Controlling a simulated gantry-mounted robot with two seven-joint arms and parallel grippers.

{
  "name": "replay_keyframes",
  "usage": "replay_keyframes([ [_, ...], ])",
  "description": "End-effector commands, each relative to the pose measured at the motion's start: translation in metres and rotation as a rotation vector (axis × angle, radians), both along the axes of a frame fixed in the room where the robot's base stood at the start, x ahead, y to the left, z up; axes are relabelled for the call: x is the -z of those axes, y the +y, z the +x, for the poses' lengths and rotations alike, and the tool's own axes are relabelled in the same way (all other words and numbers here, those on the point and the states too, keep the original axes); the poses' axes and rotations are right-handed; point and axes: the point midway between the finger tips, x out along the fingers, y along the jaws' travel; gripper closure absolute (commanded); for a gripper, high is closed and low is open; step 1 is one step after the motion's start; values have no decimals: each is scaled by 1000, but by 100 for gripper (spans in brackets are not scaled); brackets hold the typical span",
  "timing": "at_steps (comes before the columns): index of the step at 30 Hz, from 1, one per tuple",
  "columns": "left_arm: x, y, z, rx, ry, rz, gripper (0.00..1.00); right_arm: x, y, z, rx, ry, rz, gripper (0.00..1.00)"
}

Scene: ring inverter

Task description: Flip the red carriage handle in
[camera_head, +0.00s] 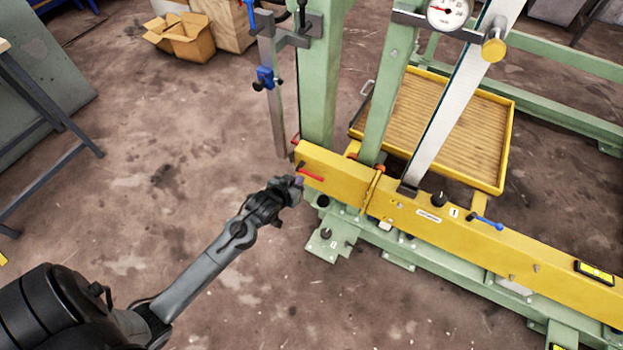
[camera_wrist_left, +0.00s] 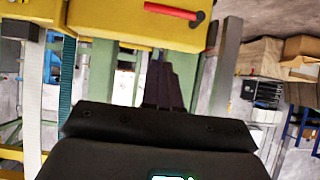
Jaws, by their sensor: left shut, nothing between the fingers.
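The red carriage handle (camera_head: 311,173) sticks out from the left end of the yellow carriage beam (camera_head: 345,177). It also shows in the left wrist view (camera_wrist_left: 171,11) as a red bar on the yellow face, near the top. My left gripper (camera_head: 296,183) is just below and left of the handle in the head view, apart from it as far as I can tell. In the left wrist view its dark fingers (camera_wrist_left: 164,84) are together and empty, below the handle in the picture. My right gripper is in neither view.
A green machine frame (camera_head: 320,80) stands behind the beam. A blue-tipped lever (camera_head: 488,222) and a black knob (camera_head: 439,199) sit farther right on the beam. A yellow-rimmed tray (camera_head: 511,120) lies behind. The floor left of the machine is clear around my arm.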

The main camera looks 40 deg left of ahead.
Motion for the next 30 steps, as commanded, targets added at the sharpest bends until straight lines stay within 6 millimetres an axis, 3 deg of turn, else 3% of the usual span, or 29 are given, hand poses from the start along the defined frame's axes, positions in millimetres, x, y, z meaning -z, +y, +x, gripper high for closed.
replay_keyframes([
  [16, 9, 2, 10, 0, 0, 0, 100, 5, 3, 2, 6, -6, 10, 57],
  [30, 55, 16, 76, -1, 0, -1, 100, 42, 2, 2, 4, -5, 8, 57],
])
